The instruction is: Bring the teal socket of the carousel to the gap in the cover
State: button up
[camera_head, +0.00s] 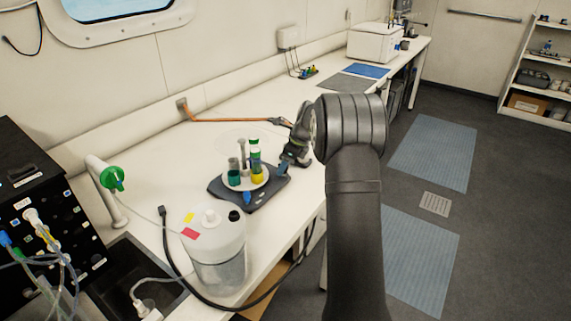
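The carousel (242,185) is a round white plate on a dark grey base (218,199) on the white bench. A teal vessel (234,175) stands at its front left, a yellow one (257,175) at its right, and a green-capped tube (254,150) behind. A grey post rises between them. Which socket is teal, apart from the teal vessel, I cannot tell. A blue marker (247,198) sits at the base's front.
A white canister (216,250) with a clear lower part stands in front of the carousel. A sink (135,275) and green-handled tap (113,178) are at left. An orange-brown pipe (230,119) runs behind. The bench between carousel and rear wall is mostly clear.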

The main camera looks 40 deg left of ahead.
jog(key=c, duration=0.9)
jog(key=shift+o, duration=0.2)
jog(key=shift+n, duration=0.3)
jog(key=n+g, duration=0.1)
jog(key=n, duration=0.2)
jog(key=shift+w+a+n+g, duration=0.1)
jog(key=shift+w+n+g, duration=0.1)
jog(key=shift+n+g, duration=0.2)
jog(key=n+h, duration=0.1)
jog(key=n, duration=0.1)
jog(key=n+g, duration=0.1)
jog(key=n, duration=0.1)
jog(key=shift+w+a+h, duration=0.1)
jog(key=shift+a+h, duration=0.05)
jog(key=shift+h, duration=0.25)
jog(key=n, duration=0.2)
jog(key=n+h, duration=0.1)
jog(key=n, duration=0.2)
jog(key=shift+a+g+h, duration=0.15)
jog(key=shift+g+h, duration=0.15)
jog(key=shift+g, duration=0.1)
jog(key=shift+a+n+h, duration=0.1)
jog(key=shift+n+h, duration=0.8)
jog(key=shift+n, duration=1.3)
